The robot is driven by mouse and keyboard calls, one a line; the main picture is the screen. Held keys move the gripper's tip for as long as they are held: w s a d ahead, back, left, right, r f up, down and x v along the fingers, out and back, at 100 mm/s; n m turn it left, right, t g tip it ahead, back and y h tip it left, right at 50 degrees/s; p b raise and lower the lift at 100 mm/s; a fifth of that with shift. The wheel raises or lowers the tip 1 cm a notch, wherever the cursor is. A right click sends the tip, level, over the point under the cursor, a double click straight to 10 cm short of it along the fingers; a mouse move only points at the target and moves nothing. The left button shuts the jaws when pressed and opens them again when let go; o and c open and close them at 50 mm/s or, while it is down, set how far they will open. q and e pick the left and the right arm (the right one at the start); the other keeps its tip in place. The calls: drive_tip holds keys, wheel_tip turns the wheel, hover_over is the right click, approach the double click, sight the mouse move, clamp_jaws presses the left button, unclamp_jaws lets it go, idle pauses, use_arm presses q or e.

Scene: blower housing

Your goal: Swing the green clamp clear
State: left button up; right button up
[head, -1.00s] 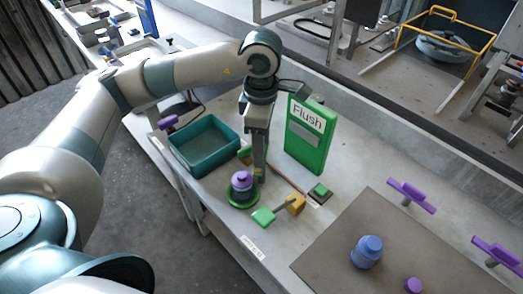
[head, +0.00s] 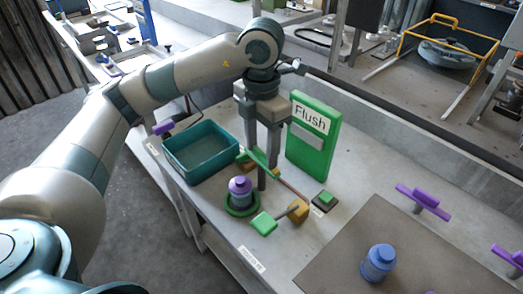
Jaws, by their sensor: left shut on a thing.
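My left gripper (head: 265,185) comes down from above, behind the small jar, its fingers shut on a green bar. I take this green bar (head: 258,158) to be the green clamp's arm. It runs slantwise past the fingers, with orange-yellow parts (head: 243,157) beside it, partly hidden. The purple-topped blue jar (head: 240,190) stands upright on a green ring base (head: 238,208), just left of the fingers. The bar lies behind the jar in the picture, not across its top. My right gripper is not in view.
A teal bin (head: 203,157) stands left. A green "Flush" panel (head: 311,143) stands behind right. A green-ended lever on a yellow block (head: 298,212) and a green button (head: 325,198) are near the jar. Another blue jar (head: 378,262) and purple handles (head: 425,198) are at right.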

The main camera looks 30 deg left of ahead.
use_arm(q)
drive_tip(key=shift+n, duration=0.5)
drive_tip(key=o, duration=1)
drive_tip(key=shift+o, duration=0.2)
drive_tip(key=shift+r, duration=0.15)
wheel_tip(320, 180, up, 17)
drive_tip(key=shift+r, duration=0.2)
idle(0.5)
